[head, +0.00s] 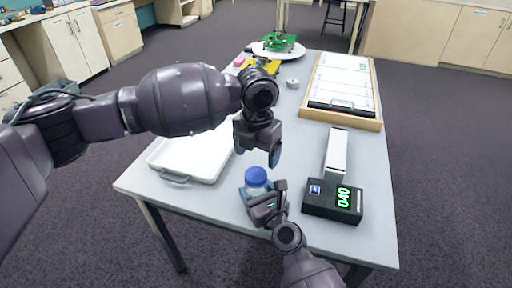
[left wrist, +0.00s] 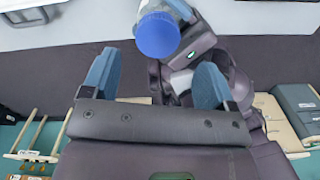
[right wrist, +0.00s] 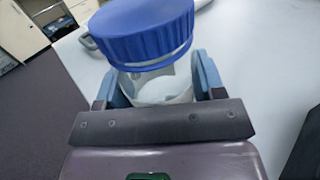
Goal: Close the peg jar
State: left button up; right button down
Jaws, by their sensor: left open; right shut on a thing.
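The peg jar (right wrist: 160,88) is a clear jar with pale contents, topped by a ridged blue lid (right wrist: 145,30). In the head view the lid (head: 256,176) shows on the jar near the table's front edge. In the right wrist view a thin gap or ring shows under the lid. I cannot tell whether it is screwed tight. My right gripper (head: 261,198) is shut on the jar's body, with a finger on each side. My left gripper (head: 258,155) is open and empty, pointing down just above the lid. In the left wrist view the blue lid (left wrist: 158,35) lies beyond the open fingers.
A white tray (head: 157,158) lies left of the jar. A black box with a green "040" display (head: 333,203) stands to the right, with a grey ramp behind it. A wooden-framed board (head: 310,112) and a plate with a green model (head: 262,50) are farther back.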

pick_arm(q)
jog(key=n, duration=0.7)
jog(key=shift+r, duration=0.3)
jog(key=n, duration=0.5)
jog(key=shift+r, duration=0.2)
jog(key=n, duration=0.7)
jog(key=shift+r, duration=0.15)
jog(key=n, duration=0.5)
jog(key=shift+s+r, duration=0.1)
jog(key=n, duration=0.7)
jog(key=shift+r, duration=0.1)
jog(key=n, duration=0.5)
jog(key=shift+n, duration=0.3)
jog(key=n, duration=0.5)
jog(key=shift+s+a, duration=0.1)
jog(key=n, duration=0.6)
